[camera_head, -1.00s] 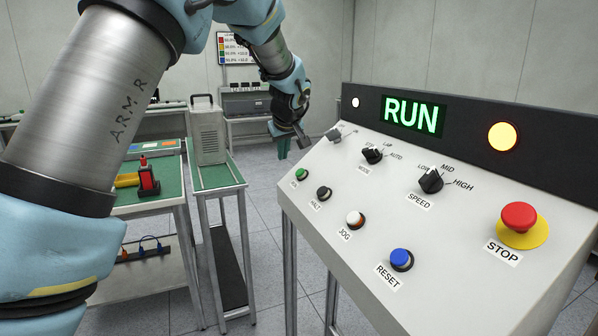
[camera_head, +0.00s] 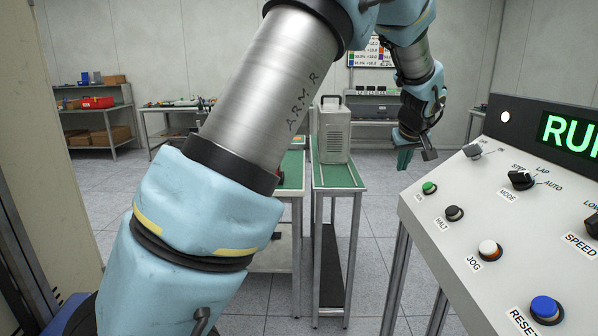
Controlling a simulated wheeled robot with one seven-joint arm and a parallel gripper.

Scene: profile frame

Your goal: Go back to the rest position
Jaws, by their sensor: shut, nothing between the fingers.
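My gripper (camera_head: 404,158) is at the end of my raised arm, in the upper right of the view. It is shut and empty, with its teal fingertips pointing down. It is in the air just left of the control panel's upper left corner, apart from it. My arm runs from the lower left up across the middle and hides part of the room. The control panel (camera_head: 440,240) is at the right, with a lit green display (camera_head: 572,135) cut off by the picture edge.
A narrow green-topped table (camera_head: 338,176) with a grey metal case (camera_head: 333,135) stands in the middle. Another workbench is partly behind my arm. Shelves (camera_head: 100,125) with boxes stand at the back left. A beige wall panel (camera_head: 50,150) is close at the left. Open floor (camera_head: 385,215) lies between table and panel.

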